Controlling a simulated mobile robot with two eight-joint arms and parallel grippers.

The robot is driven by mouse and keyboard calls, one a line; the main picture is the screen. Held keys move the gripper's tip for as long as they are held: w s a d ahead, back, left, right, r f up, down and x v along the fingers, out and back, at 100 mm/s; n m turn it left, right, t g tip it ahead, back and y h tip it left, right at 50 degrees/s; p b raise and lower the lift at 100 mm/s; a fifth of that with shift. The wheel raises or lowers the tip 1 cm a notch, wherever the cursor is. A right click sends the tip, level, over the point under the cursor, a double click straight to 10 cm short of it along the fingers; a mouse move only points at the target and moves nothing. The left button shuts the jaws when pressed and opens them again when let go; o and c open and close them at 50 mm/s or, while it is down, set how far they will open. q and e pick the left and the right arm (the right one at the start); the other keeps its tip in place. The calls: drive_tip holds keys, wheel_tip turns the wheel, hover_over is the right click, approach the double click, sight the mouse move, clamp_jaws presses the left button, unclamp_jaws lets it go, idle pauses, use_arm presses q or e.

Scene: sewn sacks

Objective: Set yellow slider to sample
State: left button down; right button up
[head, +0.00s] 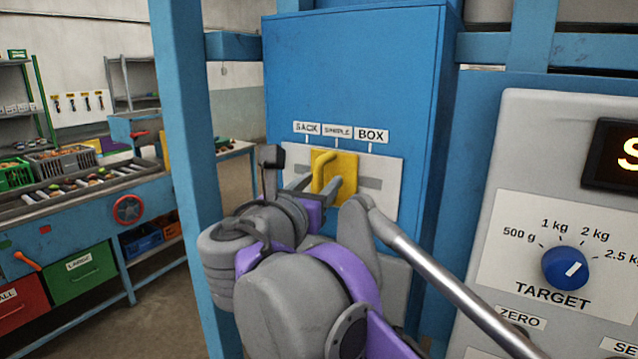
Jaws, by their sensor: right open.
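The yellow slider (346,166) is a plate with a bent yellow handle, set in a slot on a pale panel (391,168) on the blue cabinet. Three labels stand above the slot: SACK (306,128), SAMPLE (337,131) and BOX (371,135). The slider plate sits roughly below the SAMPLE label. My right gripper (318,185) is open at the slider, with its fingers on either side of the handle. Whether the fingers touch the handle cannot be told. My wrist and arm hide the lower part of the panel. My left gripper is not in view.
A grey control panel with a blue TARGET knob (566,268) stands at the right. A blue post (186,150) rises left of the cabinet (352,70). A workbench with a red handwheel (128,209) and drawers is at the left.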

drive_tip(key=v, duration=1)
drive_tip(key=shift+s+b, duration=0.25)
drive_tip(key=shift+b, duration=0.05)
drive_tip(key=shift+a, duration=0.1)
drive_tip(key=s+d+f+m+g+y, duration=0.15)
drive_tip(key=d+f+m+g, duration=0.4)
drive_tip(key=f, duration=0.85)
drive_tip(key=s+d+f+m+g, duration=0.3)
drive_tip(key=d+f+m, duration=0.55)
drive_tip(key=f, duration=0.55)
drive_tip(key=s+d+f+m+y, duration=0.1)
drive_tip(key=s+f+m+y, duration=0.1)
drive_tip(key=f+m, duration=0.3)
drive_tip(key=s+d+f+m+g+y, duration=0.1)
drive_tip(key=s+f+m+y, duration=0.1)
drive_tip(key=s+f+m, duration=0.3)
drive_tip(key=s+d+f+m+g+y, duration=0.1)
drive_tip(key=s+f+m+y, duration=0.1)
drive_tip(key=s+f+m, duration=0.2)
wheel_tip(320, 180, down, 7)
drive_tip(key=m, duration=0.3)
drive_tip(key=shift+d+f, duration=0.15)
drive_tip(key=shift+f, duration=0.05)
